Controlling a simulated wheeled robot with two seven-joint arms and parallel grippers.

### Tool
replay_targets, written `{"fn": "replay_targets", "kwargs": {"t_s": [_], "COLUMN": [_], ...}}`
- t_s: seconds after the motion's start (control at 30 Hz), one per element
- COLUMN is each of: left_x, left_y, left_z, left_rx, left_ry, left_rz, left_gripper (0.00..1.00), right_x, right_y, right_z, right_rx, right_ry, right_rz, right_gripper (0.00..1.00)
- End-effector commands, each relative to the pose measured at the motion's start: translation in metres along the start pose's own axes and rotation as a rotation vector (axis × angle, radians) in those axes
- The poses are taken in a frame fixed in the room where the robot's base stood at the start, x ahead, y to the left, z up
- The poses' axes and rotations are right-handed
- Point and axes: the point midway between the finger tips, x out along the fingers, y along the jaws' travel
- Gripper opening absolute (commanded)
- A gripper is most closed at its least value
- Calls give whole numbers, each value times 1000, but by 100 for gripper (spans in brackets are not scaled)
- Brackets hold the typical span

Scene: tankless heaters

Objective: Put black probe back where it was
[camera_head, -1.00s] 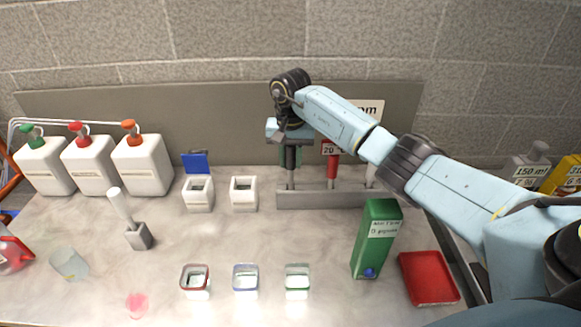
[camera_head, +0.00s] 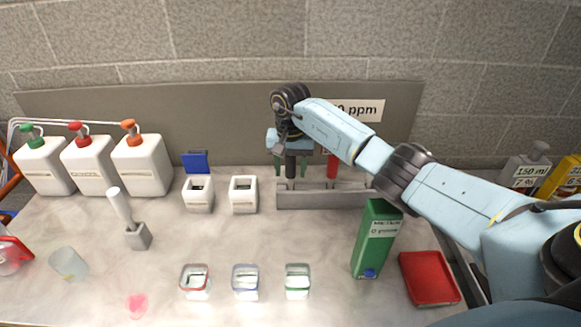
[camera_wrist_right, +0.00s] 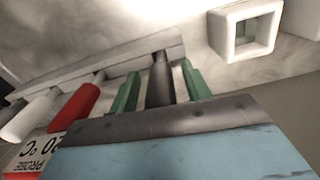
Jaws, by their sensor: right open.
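The black probe (camera_head: 291,164) stands upright at the left end of the grey rack (camera_head: 325,199). The probe also shows in the right wrist view (camera_wrist_right: 161,82), with its far end at the rack's rail (camera_wrist_right: 100,65). My right gripper (camera_head: 291,170) is open, with one green finger on each side of the probe. In the right wrist view the fingers (camera_wrist_right: 160,88) stand apart from the probe, with gaps on both sides. The upper part of the probe is hidden by the gripper body. My left gripper is not in view.
A red probe (camera_head: 332,166) and a white one (camera_wrist_right: 28,118) stand in the same rack. A green box (camera_head: 377,240) and a red tray (camera_head: 429,278) are at right. White open containers (camera_head: 243,194) stand left of the rack. The counter's middle is clear.

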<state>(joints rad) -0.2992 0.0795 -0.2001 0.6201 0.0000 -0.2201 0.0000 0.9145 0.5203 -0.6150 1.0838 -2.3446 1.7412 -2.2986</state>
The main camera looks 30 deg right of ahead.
Motion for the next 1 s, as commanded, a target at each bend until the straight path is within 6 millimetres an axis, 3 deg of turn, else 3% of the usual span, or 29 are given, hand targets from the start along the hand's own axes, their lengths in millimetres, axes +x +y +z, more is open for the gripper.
{"fn": "replay_targets", "kwargs": {"t_s": [0.17,0.5,0.7,1.0], "left_x": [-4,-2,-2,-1], "left_y": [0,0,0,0], "left_z": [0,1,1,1], "left_rx": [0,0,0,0], "left_ry": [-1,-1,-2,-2], "left_rz": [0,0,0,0], "left_gripper": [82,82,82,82], "right_x": [-12,-83,-113,-124], "right_y": [0,0,0,0], "right_z": [-1,-1,-1,0], "right_rx": [0,1,0,0], "right_ry": [4,5,3,-1], "right_rz": [-3,-1,-1,0], "right_gripper": [48,48,48,48]}}
